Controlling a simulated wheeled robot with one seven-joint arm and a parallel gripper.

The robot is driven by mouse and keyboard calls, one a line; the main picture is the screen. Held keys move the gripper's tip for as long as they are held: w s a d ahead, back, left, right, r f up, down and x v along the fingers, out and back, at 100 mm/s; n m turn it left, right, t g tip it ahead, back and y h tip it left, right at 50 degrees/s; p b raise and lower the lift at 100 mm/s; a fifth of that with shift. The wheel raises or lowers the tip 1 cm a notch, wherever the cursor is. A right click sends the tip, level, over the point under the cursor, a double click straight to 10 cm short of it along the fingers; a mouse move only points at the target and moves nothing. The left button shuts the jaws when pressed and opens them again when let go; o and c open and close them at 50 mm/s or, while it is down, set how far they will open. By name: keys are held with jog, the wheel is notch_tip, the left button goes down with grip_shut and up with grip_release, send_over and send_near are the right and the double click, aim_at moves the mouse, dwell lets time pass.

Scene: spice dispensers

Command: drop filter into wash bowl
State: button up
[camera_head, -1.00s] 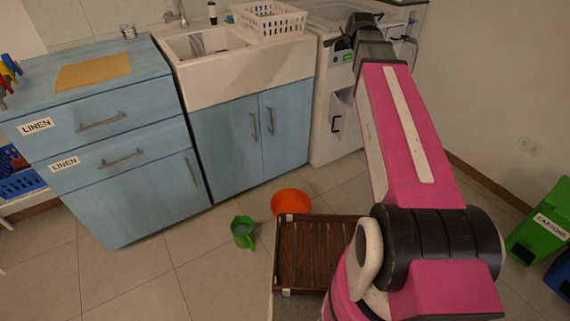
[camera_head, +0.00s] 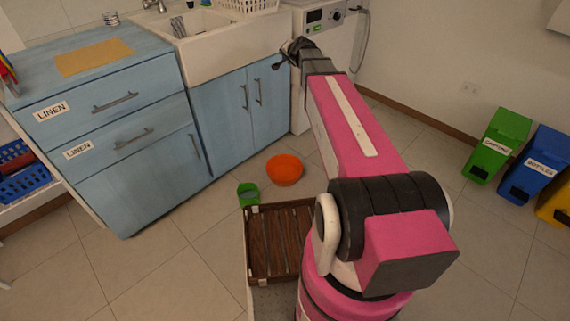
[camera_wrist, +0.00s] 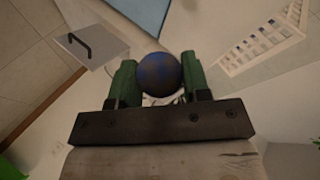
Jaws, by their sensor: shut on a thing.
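My gripper (camera_wrist: 158,66) is shut on a round dark ball with blue patches (camera_wrist: 159,76), seen between the green fingers in the wrist view; it may be the filter. In the head view my gripper (camera_head: 292,52) is at the far end of my pink arm, in front of the white machine beside the sink; the held thing is too small to make out there. An orange bowl (camera_head: 285,170), likely the wash bowl, sits on the floor in front of the blue cabinet, nearer than my gripper. I see nothing in it.
A green container (camera_head: 248,194) stands on the floor left of the bowl, beside a brown slatted tray (camera_head: 273,245). A white sink (camera_head: 225,42) tops the blue cabinet. A white machine (camera_head: 325,22) stands right of it. Green, blue and yellow bins stand at the right.

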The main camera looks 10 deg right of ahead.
jog(key=w+f+n+g+y, duration=0.1)
jog(key=w+f+n+y, duration=0.15)
jog(key=f, duration=1.35)
jog(key=w+f+n+g+y, duration=0.1)
jog(key=f+n+g+y, duration=0.15)
jog(key=f, duration=1.25)
jog(key=s+d+f+n, duration=0.1)
jog(key=s+f, duration=0.1)
jog(key=f, duration=1.4)
jog(key=s+d+f+n+y, duration=0.1)
jog(key=s+f, duration=0.2)
jog(key=f, duration=1.4)
jog(key=shift+s+g, duration=0.1)
jog(key=shift+g, duration=0.15)
jog(key=o, duration=1.2)
jog(key=v, duration=1)
jog(key=shift+s+d, duration=0.2)
jog(key=shift+d, duration=0.15)
jog(key=shift+r, duration=0.1)
